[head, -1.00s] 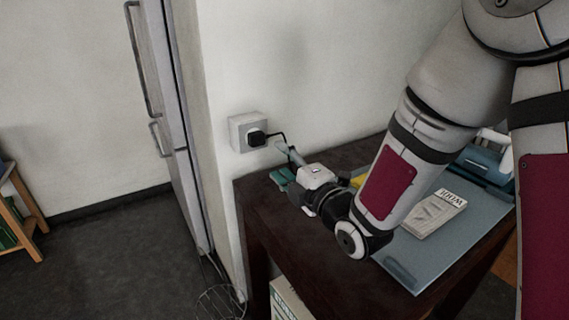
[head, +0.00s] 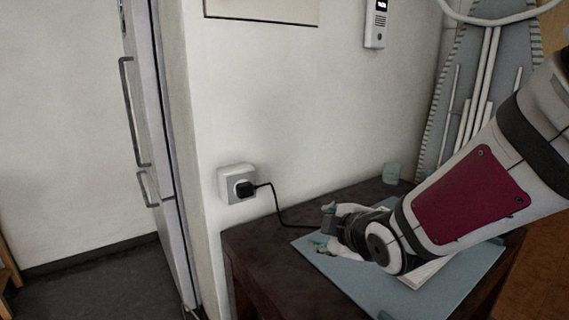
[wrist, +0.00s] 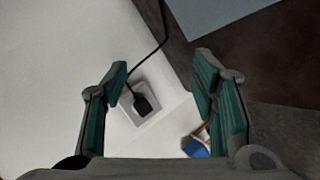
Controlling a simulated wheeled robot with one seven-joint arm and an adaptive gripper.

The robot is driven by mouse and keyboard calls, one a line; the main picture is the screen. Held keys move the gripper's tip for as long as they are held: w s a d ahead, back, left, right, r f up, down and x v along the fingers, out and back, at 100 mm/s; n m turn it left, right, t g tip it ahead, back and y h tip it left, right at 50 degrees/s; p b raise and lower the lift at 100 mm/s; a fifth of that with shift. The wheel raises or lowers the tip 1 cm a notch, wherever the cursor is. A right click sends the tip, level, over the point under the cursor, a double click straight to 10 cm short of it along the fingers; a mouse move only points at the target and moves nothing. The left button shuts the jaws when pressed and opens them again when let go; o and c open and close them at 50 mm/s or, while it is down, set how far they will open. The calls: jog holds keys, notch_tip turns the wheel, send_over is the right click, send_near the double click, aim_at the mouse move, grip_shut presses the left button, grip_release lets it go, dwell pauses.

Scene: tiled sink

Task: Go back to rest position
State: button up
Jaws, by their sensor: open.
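My gripper (head: 326,232) is in the head view above the left part of the dark table, over a blue-grey mat. Its fingers are apart. In the wrist view my gripper (wrist: 160,85) is open, with two green-padded fingers and nothing held between them. Beyond the fingers, a black plug (wrist: 146,104) sits in a white wall socket. The plug also shows in the head view (head: 245,189), left of the gripper and apart from it.
The dark table (head: 262,262) carries the blue-grey mat (head: 455,290) and a pale book (head: 424,273) partly behind my arm. A black cable (head: 284,217) runs from the plug towards the table. An ironing board (head: 470,90) leans at the right. A tall fridge-like door (head: 160,120) stands left.

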jog(key=s+d+m+g+h, duration=0.25)
jog(key=s+d+m, duration=0.2)
jog(key=s, duration=0.35)
jog(key=s+d+m+g+h, duration=0.1)
jog(key=s+d+m+g, duration=0.3)
jog(key=s, duration=0.3)
jog(key=s+d+r+m+g, duration=0.2)
jog(key=s+m+g, duration=0.45)
jog(key=s, duration=1.45)
notch_tip(320, 180, up, 28)
jog(key=m+t+p, duration=0.1)
jog(key=t+p, duration=0.4)
jog(key=p, duration=2.1)
jog(key=shift+s+d+t, duration=0.15)
jog(key=shift+d+t, duration=0.15)
